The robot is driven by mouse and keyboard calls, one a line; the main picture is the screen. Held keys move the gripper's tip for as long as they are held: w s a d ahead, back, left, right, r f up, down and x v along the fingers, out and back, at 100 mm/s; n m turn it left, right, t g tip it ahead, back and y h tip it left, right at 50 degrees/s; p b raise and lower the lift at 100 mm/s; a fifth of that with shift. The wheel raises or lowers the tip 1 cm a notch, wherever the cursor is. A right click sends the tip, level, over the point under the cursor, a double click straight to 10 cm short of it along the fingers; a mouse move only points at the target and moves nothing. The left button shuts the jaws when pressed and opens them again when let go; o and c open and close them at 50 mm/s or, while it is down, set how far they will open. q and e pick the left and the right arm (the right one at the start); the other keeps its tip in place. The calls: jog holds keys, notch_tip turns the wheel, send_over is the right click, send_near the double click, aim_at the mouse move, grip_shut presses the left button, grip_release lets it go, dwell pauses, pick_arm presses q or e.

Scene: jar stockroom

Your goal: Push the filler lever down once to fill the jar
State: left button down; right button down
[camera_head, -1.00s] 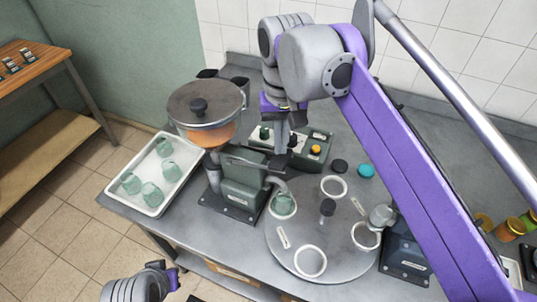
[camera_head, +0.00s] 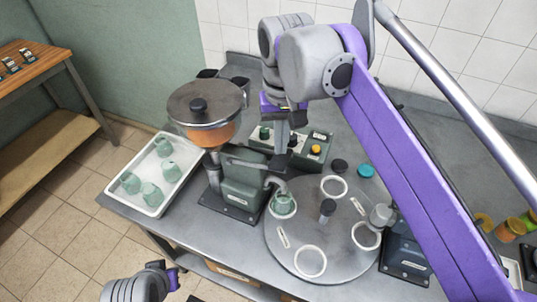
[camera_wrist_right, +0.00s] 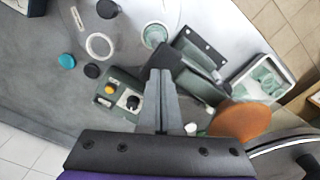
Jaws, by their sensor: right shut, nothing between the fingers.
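The filler is a green machine (camera_head: 243,185) with a round hopper (camera_head: 205,110) of orange contents. A grey lever bar (camera_head: 247,163) runs across its top toward my right gripper (camera_head: 281,150). That gripper is shut and empty, pointing down at the lever's right end; its fingers hide the contact. In the wrist view the closed fingers (camera_wrist_right: 160,78) overlap the dark filler body (camera_wrist_right: 187,88). A pale green jar (camera_head: 284,205) sits under the spout in a turntable (camera_head: 310,225) ring. My left gripper (camera_head: 172,277) is low at the bottom left, away from the filler, its jaws unclear.
A control box (camera_head: 317,139) with an orange button and dark knob stands just behind the lever. A white tray (camera_head: 150,207) with several green jars is at left. Teal (camera_head: 366,171) and black lids (camera_head: 339,166) lie behind the turntable. My right arm covers the right side.

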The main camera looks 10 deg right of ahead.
aim_at(282, 158)
jog(key=shift+f, duration=0.15)
jog(key=shift+f+b, duration=0.4)
jog(key=shift+f, duration=0.4)
jog(key=shift+s+d+f+b, duration=0.15)
jog(key=shift+f+b, duration=1.1)
jog(key=shift+f, duration=0.95)
jog(key=shift+r+p, duration=2.45)
jog(key=shift+r, duration=0.7)
jog(key=shift+r, duration=0.1)
